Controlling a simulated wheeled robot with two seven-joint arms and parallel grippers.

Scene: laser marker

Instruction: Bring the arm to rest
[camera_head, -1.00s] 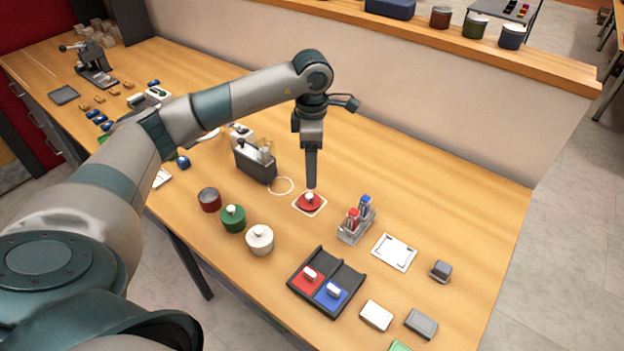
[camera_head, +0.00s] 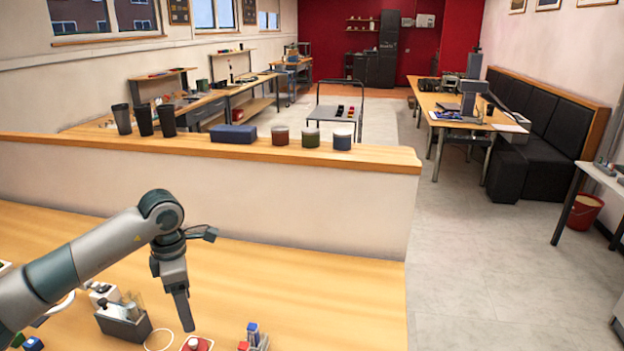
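My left arm (camera_head: 70,270) comes in from the left over the wooden workbench, and its forearm reaches a raised wrist. My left gripper (camera_head: 187,325) points down, and its fingers look like one narrow dark bar, so I cannot tell whether they are open or shut. Its tip is just above and left of a red piece with a white top (camera_head: 196,345) in the picture; I see no object held. The red piece is cut off by the lower edge. My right gripper is not in view.
A dark holder with bottles (camera_head: 124,322) stands left of the gripper. A rack with red and blue items (camera_head: 254,338) is to its right. A partition ledge (camera_head: 380,155) carries jars, cups and a blue case (camera_head: 233,134). The bench's right side (camera_head: 340,290) is clear.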

